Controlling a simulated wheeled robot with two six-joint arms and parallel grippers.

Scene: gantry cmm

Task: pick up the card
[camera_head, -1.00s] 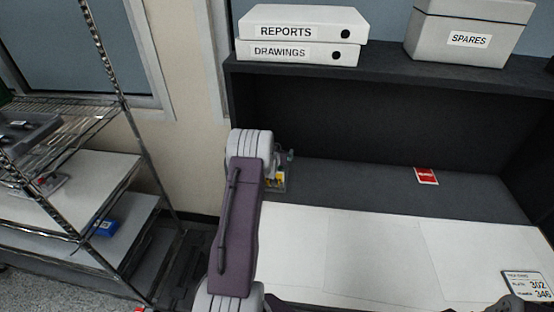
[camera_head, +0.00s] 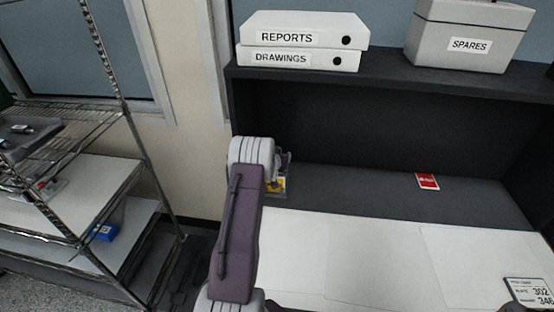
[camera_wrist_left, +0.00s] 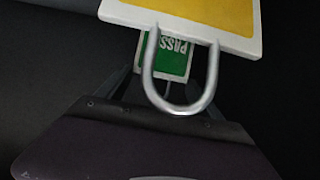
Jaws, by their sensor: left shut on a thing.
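A green card lettered PASS (camera_wrist_left: 166,58) shows in the left wrist view, partly behind a yellow plate with a white border (camera_wrist_left: 205,14) and a bent metal loop (camera_wrist_left: 180,108). My left gripper (camera_wrist_left: 168,84) is shut on the green card, though the contact is partly hidden. In the head view my left gripper (camera_head: 283,160) is at the left end of the dark desk surface, beside a small yellow item (camera_head: 276,184), largely hidden by my arm. A red card with a white border (camera_head: 428,181) lies flat on the desk, well to the right of it. My right gripper is not in view.
White sheets (camera_head: 375,255) cover the desk's front. A small readout sign (camera_head: 530,292) stands at the front right. A shelf above holds two binders (camera_head: 303,42) and a grey SPARES box (camera_head: 468,35). A wire rack (camera_head: 75,200) stands on the left.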

